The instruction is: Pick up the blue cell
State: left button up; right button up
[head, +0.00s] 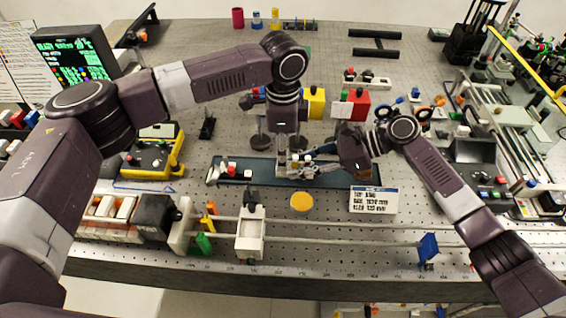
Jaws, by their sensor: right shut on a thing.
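A narrow dark teal tray (262,178) lies across the middle of the bench, with small white, red and black pieces on its left part. My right gripper (308,164) reaches in from the right, low over the tray. It is shut on a small piece with blue on it, which looks like the blue cell (308,158); the fingers hide most of it. My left gripper (282,160) points down over the tray, just left of the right gripper. Its fingers are too small and overlapped to show whether they are open.
Behind the grippers stand a yellow block (315,103) and a red block (358,104). A printed card (373,200) and an orange disc (302,202) are in front. A rail with a white carriage (250,233) and a blue plate (428,247) runs along the front edge.

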pick_arm(q)
grip_shut()
jog(key=shift+r, duration=0.1)
notch_tip(320, 180, up, 10)
dwell(0.6)
pick_arm(e)
jog(key=o, duration=0.9)
jog(key=shift+d, duration=0.1)
